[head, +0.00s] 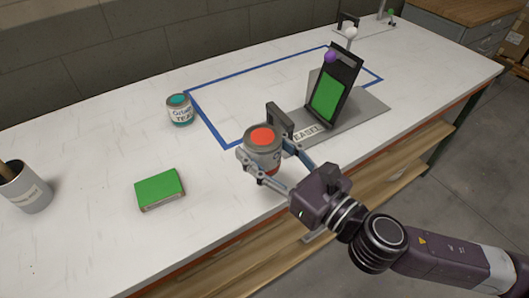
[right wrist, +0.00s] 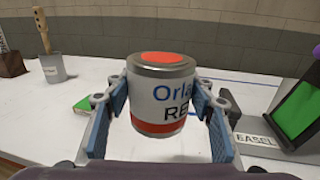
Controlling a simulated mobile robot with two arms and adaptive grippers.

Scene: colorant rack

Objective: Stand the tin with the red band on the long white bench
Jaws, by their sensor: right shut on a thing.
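The tin with the red band (right wrist: 160,95) has a grey body, a white label and an orange-red disc on its lid. It is upright between the fingers of my right gripper (right wrist: 162,115), which is shut on its sides. In the head view the tin (head: 262,150) is over the front part of the long white bench (head: 90,130), beside the easel's base. I cannot tell whether its bottom touches the bench top. My left gripper is not in view.
A teal-banded tin (head: 179,110) stands near the blue tape outline (head: 207,118). A green box (head: 160,189) and a grey pot (head: 27,190) are to the left. The easel (head: 335,85) with a green panel stands at right. Bench between the green box and teal-banded tin is clear.

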